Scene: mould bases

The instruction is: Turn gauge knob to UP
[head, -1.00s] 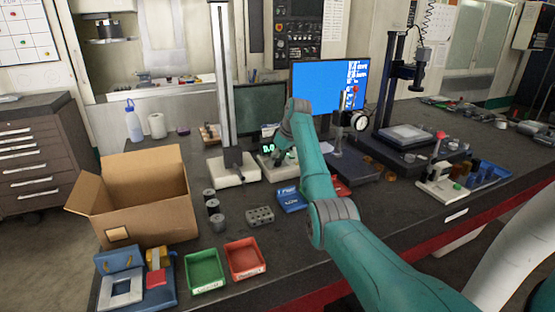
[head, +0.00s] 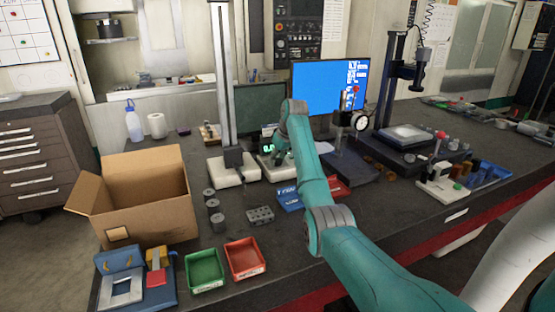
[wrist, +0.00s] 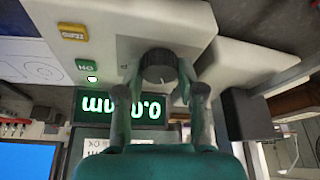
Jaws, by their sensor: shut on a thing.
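The gauge knob (wrist: 158,66) is a dark, ribbed round knob on the pale face of the gauge box (wrist: 128,48) in the wrist view. My gripper (wrist: 160,82) has its two fingers on either side of the knob and is shut on it. The markings around the knob are too small or hidden to read, so I cannot tell its setting. A lit green display (wrist: 118,109) reads zero in mm, upside down in this view. In the head view, my gripper (head: 280,158) is at the gauge box (head: 277,172), and the arm hides the knob.
A tall height stand (head: 228,120) stands close on the left in the head view. A blue tray (head: 288,196) lies in front, and a dial gauge (head: 359,121) stands to the right.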

